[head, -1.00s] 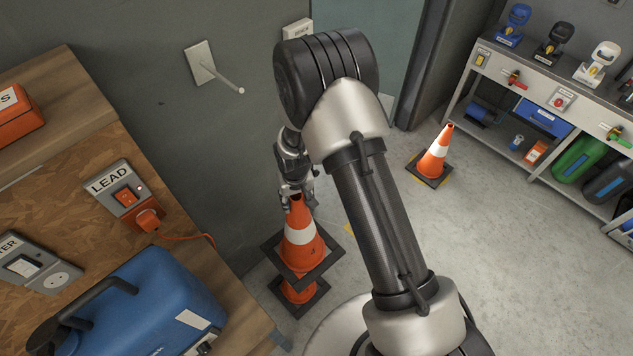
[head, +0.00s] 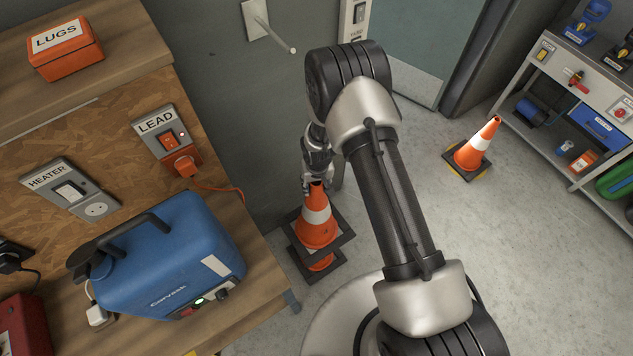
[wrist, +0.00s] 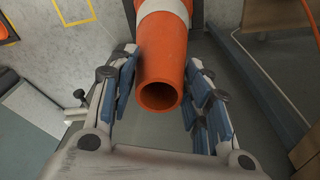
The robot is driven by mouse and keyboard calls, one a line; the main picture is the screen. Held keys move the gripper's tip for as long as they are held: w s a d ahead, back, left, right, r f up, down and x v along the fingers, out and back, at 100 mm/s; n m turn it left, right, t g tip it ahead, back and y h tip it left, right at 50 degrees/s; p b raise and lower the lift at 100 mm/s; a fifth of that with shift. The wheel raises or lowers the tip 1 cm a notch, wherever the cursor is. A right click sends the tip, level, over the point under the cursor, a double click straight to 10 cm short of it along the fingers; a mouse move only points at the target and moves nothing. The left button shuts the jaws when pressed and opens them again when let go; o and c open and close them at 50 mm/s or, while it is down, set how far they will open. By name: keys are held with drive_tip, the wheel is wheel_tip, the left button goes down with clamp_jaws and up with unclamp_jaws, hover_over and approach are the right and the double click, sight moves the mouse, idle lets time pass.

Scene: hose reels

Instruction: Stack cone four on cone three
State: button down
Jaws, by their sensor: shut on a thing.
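An orange cone (head: 316,232) with a white band and dark square base stands upright above a second orange cone (head: 320,264) by the grey wall. The upper one hides most of the lower one, and the lower base shows just beneath. I cannot tell whether the upper cone is fully seated. My gripper (head: 314,187) is shut on the upper cone's tip. In the wrist view the held cone's open orange tip (wrist: 160,70) lies between the blue-padded fingers. No numbers are readable on the cones. A third cone (head: 478,150) stands apart on the floor to the right.
A wooden bench with a blue case (head: 165,255) and the LEAD switch box (head: 165,138) is close on the left. A wall peg (head: 275,30) sticks out above. A shelf unit (head: 560,85) stands at the right. The floor between the cones is clear.

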wheel_tip(320, 180, down, 38)
drive_tip(key=b, duration=1.9)
drive_tip(key=shift+f, duration=0.2)
idle(1.2)
drive_tip(key=shift+w, duration=0.1)
drive_tip(key=c, duration=1.1)
unclamp_jaws()
drive_tip(key=o, duration=0.3)
drive_tip(key=shift+f, duration=0.1)
drive_tip(key=shift+o, duration=0.2)
